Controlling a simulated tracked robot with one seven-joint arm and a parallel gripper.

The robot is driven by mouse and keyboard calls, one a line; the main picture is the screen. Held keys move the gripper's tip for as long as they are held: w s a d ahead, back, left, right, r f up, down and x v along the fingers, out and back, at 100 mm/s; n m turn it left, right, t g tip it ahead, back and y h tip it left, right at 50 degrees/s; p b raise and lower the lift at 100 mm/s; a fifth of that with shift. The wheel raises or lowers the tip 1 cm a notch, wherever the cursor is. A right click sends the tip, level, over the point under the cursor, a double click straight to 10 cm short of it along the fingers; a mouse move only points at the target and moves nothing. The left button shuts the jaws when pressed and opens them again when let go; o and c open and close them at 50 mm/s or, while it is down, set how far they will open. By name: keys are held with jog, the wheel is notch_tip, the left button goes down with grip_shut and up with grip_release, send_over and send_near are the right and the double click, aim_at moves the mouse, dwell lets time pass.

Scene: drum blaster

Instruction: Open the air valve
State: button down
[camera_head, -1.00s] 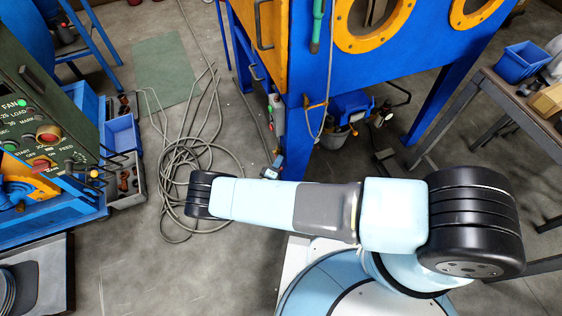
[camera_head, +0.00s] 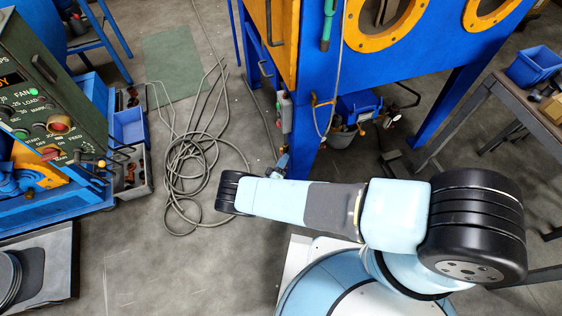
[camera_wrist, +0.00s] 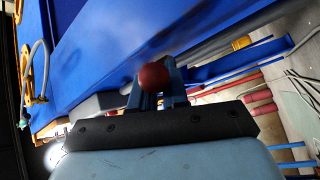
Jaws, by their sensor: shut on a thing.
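In the wrist view a round red knob (camera_wrist: 153,77) sits between the fingers of my gripper (camera_wrist: 158,92), which is shut on it. The knob looks like the handle end of the air valve, but the valve body is hidden behind the gripper. In the head view only a small part of my gripper (camera_head: 281,166) shows past my arm, beside the lower front of the blue cabinet. The knob cannot be made out there.
The blue blast cabinet (camera_head: 380,62) with orange port rings stands ahead. A grey hose (camera_head: 190,160) lies coiled on the floor. A control panel (camera_head: 50,105) stands at left, a workbench (camera_head: 525,105) at right. Floor between panel and cabinet is mostly open.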

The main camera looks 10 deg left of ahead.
jog(key=shift+s+d+f, duration=0.1)
jog(key=shift+s+f, duration=0.05)
jog(key=shift+f, duration=0.05)
jog(key=c, duration=1.4)
grip_release()
jog(key=shift+o, duration=0.7)
jog(key=shift+r, duration=0.1)
jog(key=v, duration=1.2)
